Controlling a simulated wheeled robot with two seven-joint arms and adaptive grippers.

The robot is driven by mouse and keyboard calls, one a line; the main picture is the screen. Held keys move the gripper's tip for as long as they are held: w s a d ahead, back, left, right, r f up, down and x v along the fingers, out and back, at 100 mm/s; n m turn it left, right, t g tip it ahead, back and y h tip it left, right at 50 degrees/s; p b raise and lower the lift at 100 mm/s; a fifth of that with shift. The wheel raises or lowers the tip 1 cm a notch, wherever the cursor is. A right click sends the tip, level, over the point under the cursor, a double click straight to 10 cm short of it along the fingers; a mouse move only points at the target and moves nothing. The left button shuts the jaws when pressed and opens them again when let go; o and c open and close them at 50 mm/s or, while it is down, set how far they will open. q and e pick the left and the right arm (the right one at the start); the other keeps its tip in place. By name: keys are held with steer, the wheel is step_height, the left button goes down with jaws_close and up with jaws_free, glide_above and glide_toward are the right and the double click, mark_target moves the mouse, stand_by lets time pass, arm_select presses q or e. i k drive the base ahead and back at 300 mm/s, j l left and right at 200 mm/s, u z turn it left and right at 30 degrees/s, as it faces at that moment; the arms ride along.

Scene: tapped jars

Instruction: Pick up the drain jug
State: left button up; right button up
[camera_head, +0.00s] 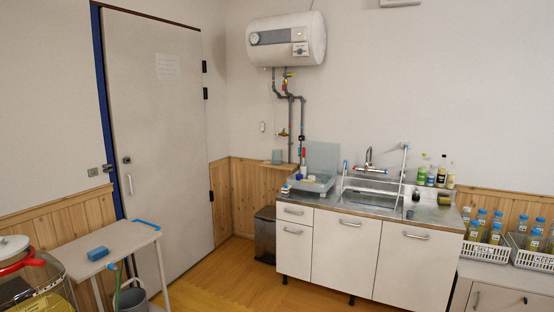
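I cannot tell for sure which vessel is the drain jug. A small blue-grey vessel (277,157) stands on a little wooden shelf (280,164) below the heater pipes, left of the sink. A grey bucket-like vessel (132,299) with a green-handled tool in it is low by the small table at the lower left, cut by the bottom edge. A large clear jar (45,280) with a red rim part shows at the lower left corner, cut off by the edge. Neither of my grippers is in view.
A pale small table (120,243) holds a blue block (98,253). A sink cabinet (340,245) carries a drying tray (308,184) and several bottles. A dark bin (265,238) stands beside it. Bottle-filled white baskets (486,250) are at the right. The wooden floor (225,280) between is clear.

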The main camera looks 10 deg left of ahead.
mark_target(277, 154)
steer(key=i+l, duration=0.45)
steer(key=i, duration=0.15)
steer(key=i+l, duration=0.85)
steer(key=i, duration=0.3)
steer(key=i+l, duration=0.45)
steer(key=i+j+u, duration=0.45)
steer(key=i+u, duration=0.55)
steer(key=i+j+u, duration=0.25)
steer(key=i+u, duration=0.15)
steer(key=i, duration=0.5)
steer(key=i+u, duration=0.45)
steer(key=i, duration=0.4)
steer(key=i+z, duration=0.5)
steer(key=i+j+z, duration=0.2)
steer(key=z, duration=0.3)
steer(key=i+j+z, duration=0.35)
steer(key=z, duration=0.15)
